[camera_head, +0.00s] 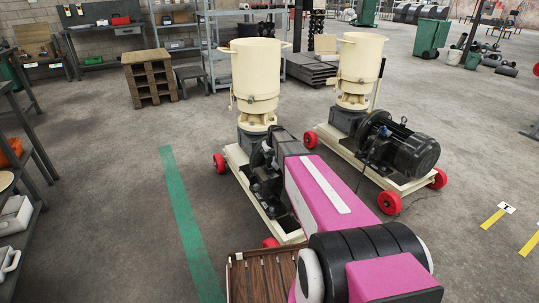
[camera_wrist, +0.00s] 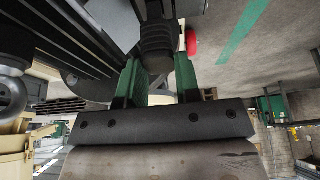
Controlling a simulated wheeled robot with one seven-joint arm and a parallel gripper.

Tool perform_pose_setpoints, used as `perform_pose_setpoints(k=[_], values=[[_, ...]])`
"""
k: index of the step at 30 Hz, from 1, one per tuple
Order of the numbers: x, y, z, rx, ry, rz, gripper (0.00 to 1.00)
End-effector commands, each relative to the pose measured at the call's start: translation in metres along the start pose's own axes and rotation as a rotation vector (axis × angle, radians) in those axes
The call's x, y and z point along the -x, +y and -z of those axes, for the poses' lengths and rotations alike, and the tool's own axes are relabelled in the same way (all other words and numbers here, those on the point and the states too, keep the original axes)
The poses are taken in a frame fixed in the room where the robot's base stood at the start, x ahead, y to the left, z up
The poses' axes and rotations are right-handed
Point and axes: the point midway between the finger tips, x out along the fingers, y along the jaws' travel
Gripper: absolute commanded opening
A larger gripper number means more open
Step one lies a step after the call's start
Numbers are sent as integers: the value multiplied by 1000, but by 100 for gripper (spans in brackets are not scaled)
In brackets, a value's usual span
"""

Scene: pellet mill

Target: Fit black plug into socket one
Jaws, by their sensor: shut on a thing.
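In the wrist view, my gripper (camera_wrist: 157,72) has two green fingers closed on the sides of a black plug (camera_wrist: 156,42), a dark ridged piece. The plug's far end runs up against other dark parts, and I cannot tell whether it touches them. Socket one cannot be made out in either view. In the head view, my pink arm reaches to the nearer pellet mill (camera_head: 256,75), cream with a tall hopper on a wheeled frame. The arm hides my gripper and the plug there.
A second cream pellet mill (camera_head: 360,65) with a black motor (camera_head: 402,148) stands to the right. A wooden slatted piece (camera_head: 262,272) is low in front. A shelf (camera_head: 22,150) is at left, and a wooden pallet stack (camera_head: 149,77) is behind. Floor around the green stripe (camera_head: 185,220) is clear.

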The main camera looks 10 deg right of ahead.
Motion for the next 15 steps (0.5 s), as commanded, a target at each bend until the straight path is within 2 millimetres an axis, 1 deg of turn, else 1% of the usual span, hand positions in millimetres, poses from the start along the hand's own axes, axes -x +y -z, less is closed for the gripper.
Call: perform_pose_setpoints(k=[15], values=[[-6, 0, -2, 0, 0, 0, 0]])
